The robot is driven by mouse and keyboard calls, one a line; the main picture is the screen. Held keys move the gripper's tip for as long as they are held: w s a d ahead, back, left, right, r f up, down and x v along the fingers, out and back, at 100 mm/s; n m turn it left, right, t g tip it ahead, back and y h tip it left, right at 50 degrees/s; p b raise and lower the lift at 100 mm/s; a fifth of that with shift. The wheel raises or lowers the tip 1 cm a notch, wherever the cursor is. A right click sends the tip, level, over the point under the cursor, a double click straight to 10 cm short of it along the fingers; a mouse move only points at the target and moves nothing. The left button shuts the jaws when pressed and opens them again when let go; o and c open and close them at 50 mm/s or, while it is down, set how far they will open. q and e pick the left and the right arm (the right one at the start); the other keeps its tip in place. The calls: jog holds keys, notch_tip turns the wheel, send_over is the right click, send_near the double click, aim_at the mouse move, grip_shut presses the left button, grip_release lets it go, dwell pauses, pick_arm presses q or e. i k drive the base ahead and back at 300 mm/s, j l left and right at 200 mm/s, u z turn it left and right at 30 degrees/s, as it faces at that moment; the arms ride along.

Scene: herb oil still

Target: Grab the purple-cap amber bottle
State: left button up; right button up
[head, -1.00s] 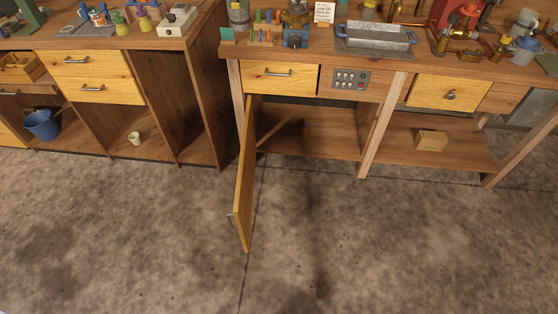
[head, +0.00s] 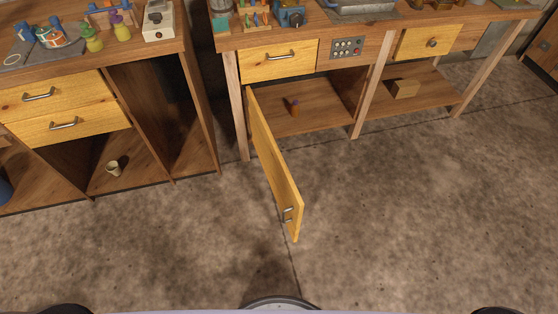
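A small amber bottle (head: 295,108) stands upright on the lower shelf (head: 320,108) of the right-hand bench, under the drawer. Its top looks dark and purplish, but it is too small to be sure. The yellow door (head: 272,165) of that compartment stands open, swung out over the floor, with a metal handle (head: 288,214) near its free end. The bottle shows just right of the door and nothing touches it. Neither of my grippers is in view.
A wooden block (head: 405,89) lies on the right bench's lower shelf. The concrete floor (head: 400,220) right of the door is clear.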

aim_at(295, 108)
jog(key=j, duration=0.3)
jog(key=u, duration=0.3)
jog(key=i+l+u, duration=0.1)
jog(key=l+u, duration=0.2)
jog(key=u, duration=0.15)
jog(key=l+u, duration=0.7)
jog(key=u, duration=0.2)
jog(key=i, duration=0.05)
